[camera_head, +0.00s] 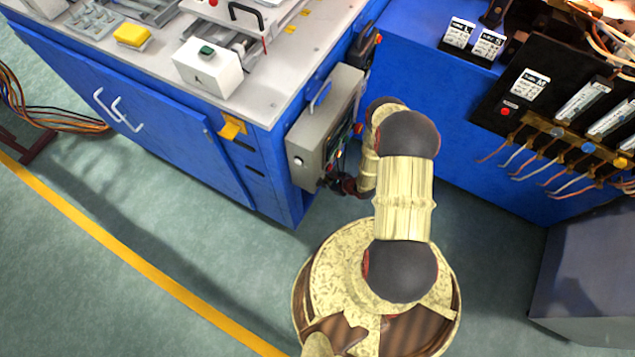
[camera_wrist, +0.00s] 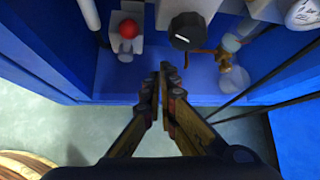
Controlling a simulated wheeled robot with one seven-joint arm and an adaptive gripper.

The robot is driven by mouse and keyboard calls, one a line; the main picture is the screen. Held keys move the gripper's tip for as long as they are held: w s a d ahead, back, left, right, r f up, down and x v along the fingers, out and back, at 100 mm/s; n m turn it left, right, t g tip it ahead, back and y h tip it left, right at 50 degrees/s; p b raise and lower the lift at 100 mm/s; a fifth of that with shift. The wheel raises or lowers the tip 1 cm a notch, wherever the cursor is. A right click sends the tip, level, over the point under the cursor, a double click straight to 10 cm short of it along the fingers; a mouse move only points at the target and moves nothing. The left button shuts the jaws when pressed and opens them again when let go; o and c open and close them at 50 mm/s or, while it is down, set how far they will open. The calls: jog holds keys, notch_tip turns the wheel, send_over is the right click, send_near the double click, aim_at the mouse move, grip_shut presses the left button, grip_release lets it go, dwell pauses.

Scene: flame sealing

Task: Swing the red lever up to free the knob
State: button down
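In the wrist view, a round red ball (camera_wrist: 128,28) sits on a pale grey fitting at the upper left, likely the red lever's end; its shaft cannot be made out. A black round knob (camera_wrist: 187,30) with a white mark is to its right, on a grey block. My gripper (camera_wrist: 162,72) points toward the blue panel, below and between the two. Its fingertips are together, with nothing seen between them, and appear apart from both ball and knob. In the head view my arm covers this spot, and neither lever nor knob can be made out.
A brass valve-like fitting (camera_wrist: 225,60) is right of the knob, close to a dark diagonal bar. In the head view, a grey control box (camera_head: 315,125) juts from the blue cabinet (camera_head: 180,140) beside my arm. Open floor (camera_head: 200,210) lies to the left.

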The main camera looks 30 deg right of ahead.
jog(key=s+a+r+p, duration=0.1)
jog(key=s+r+p, duration=0.1)
jog(key=s, duration=0.7)
jog(key=shift+a+r+p, duration=0.2)
jog(key=shift+r+p, duration=0.05)
jog(key=shift+p, duration=0.1)
jog(key=shift+s+d, duration=0.1)
jog(key=shift+s, duration=0.05)
